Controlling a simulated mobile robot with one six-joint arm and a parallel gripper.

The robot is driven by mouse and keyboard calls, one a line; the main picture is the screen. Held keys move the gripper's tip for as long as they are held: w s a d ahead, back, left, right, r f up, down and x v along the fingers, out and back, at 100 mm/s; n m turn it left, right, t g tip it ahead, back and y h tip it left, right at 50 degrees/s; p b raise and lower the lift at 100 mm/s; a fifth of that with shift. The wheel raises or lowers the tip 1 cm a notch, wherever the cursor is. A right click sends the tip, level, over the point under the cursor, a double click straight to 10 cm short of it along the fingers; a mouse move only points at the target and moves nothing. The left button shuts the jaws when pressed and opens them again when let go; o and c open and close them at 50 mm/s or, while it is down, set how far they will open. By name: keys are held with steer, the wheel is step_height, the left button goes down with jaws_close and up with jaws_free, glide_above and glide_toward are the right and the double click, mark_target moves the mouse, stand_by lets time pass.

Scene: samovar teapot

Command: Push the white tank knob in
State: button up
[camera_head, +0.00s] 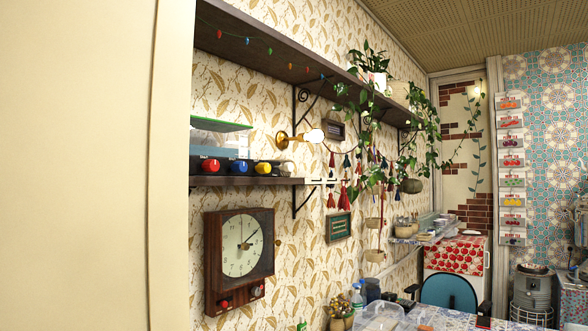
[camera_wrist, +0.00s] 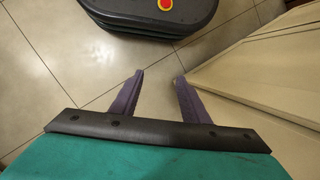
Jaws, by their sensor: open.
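My gripper does not show in the head view.
A cream panel (camera_head: 75,165) fills the left of the head view, and panels (camera_wrist: 265,75) stand right of my fingers. Shelves (camera_head: 245,181), a wall clock (camera_head: 240,248) and hanging plants line the wall. A teal chair (camera_head: 448,291) stands by a cluttered table. Tiled floor (camera_wrist: 40,90) is clear at left.

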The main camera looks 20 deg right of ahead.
steer(key=w+d+r+t+y, duration=0.1)
steer(key=w+r+t, duration=0.2)
steer(key=w+r, duration=0.8)
steer(key=w+d+r+t+y, duration=0.2)
steer(key=w+r, duration=0.5)
steer(key=w, duration=0.7)
steer(key=w+d+r+n+t, duration=0.15)
steer(key=w+r, duration=0.35)
steer(key=r, duration=0.5)
steer(key=w+d+r+t+y, duration=0.1)
steer(key=w+d+r+t, duration=0.15)
steer(key=w+r, duration=0.5)
steer(key=w+d+r+n+t, duration=0.1)
steer(key=w+d+r, duration=0.25)
steer(key=r, duration=0.85)
steer(key=w+d+r+n+t+y+p, duration=0.1)
steer(key=d+r+t, duration=0.2)
steer(key=r, duration=1.3)
steer(key=w+d+r+n+t+y, duration=0.1)
steer(key=d+r+t, duration=0.1)
steer(key=r, duration=1.4)
steer(key=s+r+n+t, duration=0.1)
steer(key=s+r, duration=0.2)
steer(key=r, duration=0.8)
steer(key=s+r+n+t+y, duration=0.1)
steer(key=s+r+n, duration=0.1)
steer(key=r, duration=0.9)
steer(key=s+d+r+n+t+y, duration=0.1)
steer(key=s+r, duration=0.4)
steer(key=r, duration=0.6)
